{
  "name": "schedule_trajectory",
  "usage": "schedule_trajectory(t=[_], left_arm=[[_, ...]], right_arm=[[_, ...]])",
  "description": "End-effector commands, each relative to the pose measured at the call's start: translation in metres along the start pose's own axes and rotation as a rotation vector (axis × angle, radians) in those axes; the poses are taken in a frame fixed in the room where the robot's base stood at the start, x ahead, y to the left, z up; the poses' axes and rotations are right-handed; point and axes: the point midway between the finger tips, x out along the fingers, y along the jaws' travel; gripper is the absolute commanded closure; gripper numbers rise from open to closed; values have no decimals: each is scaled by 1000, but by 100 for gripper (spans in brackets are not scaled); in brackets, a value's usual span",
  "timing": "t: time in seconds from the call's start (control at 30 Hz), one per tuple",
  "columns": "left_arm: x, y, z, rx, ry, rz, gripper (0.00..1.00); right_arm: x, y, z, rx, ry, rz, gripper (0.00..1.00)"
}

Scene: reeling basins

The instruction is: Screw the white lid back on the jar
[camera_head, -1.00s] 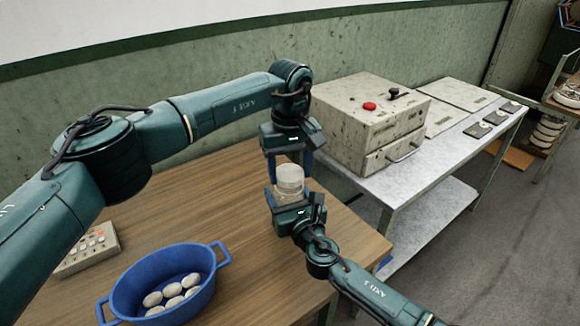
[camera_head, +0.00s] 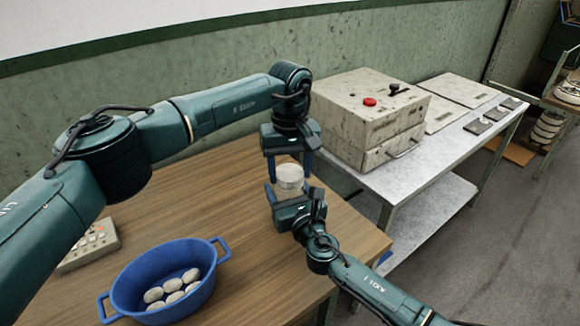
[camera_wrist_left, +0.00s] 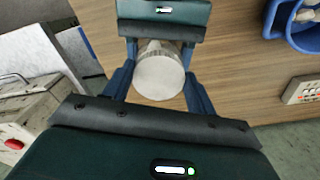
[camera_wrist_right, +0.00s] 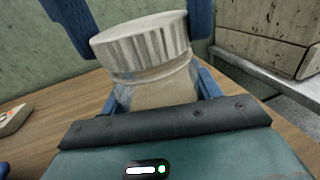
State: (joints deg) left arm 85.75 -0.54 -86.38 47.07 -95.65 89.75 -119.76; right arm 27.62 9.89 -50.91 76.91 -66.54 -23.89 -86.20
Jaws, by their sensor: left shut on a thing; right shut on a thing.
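The jar (camera_wrist_right: 160,88) is clear with pale contents and stands upright above the wooden table. My right gripper (camera_head: 295,204) is shut around its body from the near side. The white ribbed lid (camera_wrist_right: 142,40) sits on the jar's mouth; whether it is seated squarely is hard to tell. From above it is a pale round disc in the left wrist view (camera_wrist_left: 159,76). My left gripper (camera_head: 287,170) points down over the jar and is shut on the lid, one finger on each side. The lid's threads are hidden.
A blue basin (camera_head: 120,290) with several white cocoons stands at the table's (camera_head: 190,205) front left. A keypad box (camera_head: 90,245) is behind it. A beige machine with a red button (camera_head: 369,102) stands on the metal side table (camera_head: 400,165) at right.

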Motion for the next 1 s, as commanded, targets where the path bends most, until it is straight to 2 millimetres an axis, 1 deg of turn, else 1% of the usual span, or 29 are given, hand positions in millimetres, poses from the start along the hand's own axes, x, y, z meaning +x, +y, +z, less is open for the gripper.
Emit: schedule_trajectory(t=[0.3,0.4,0.53,0.8,0.83,1.0], left_arm=[[-1,-4,-1,584,2,1,68],[-1,-4,-2,708,2,1,68],[-1,-4,-2,778,2,1,68],[-1,-4,-2,781,2,2,68],[-1,-4,-2,781,2,2,41],[0,-4,-2,780,2,2,27]], right_arm=[[0,0,-1,-1,1,0,100],[0,0,-1,-1,2,0,100],[0,0,-1,-1,2,0,100],[0,0,-1,-1,2,0,100],[0,0,-1,-1,2,0,100],[0,0,-1,-1,2,0,100]])
